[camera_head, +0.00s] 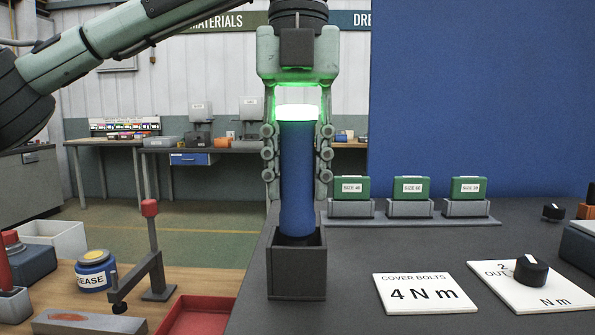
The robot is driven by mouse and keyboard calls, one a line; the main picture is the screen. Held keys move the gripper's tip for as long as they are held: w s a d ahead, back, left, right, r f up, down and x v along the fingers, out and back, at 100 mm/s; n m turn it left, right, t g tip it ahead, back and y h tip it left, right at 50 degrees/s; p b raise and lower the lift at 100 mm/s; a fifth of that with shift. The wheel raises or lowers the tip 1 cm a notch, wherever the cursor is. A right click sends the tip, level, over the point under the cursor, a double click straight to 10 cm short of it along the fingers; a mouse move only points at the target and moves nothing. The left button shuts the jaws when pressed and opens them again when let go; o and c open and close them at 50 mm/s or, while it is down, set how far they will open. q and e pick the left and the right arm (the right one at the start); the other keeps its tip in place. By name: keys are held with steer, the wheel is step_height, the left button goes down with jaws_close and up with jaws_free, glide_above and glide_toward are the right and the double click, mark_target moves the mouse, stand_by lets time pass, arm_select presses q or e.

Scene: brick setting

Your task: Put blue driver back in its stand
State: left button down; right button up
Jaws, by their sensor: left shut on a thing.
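The blue driver (297,180) stands upright in the camera_head view, with a bright white-lit top. Its lower end is inside the mouth of a dark grey square stand (297,275) at the table's left edge. How deep it sits is hidden by the stand's front wall. My left gripper (297,160) comes down from above with a finger on each side of the driver and is shut on it. A green glow shows under the gripper's palm. My right gripper is not in view.
Green cases (412,188) sit in grey holders behind to the right. A "COVER BOLTS 4 N m" card (425,293) and a dial plate (530,290) lie on the dark table. Left are a red tray (197,317), a lever with a red knob (150,250) and a grease tin (95,271).

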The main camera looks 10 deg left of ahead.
arm_select(q)
steer(key=c, duration=1.1)
jaws_free()
step_height(320, 180, up, 12)
steer(key=shift+w+r, duration=0.1)
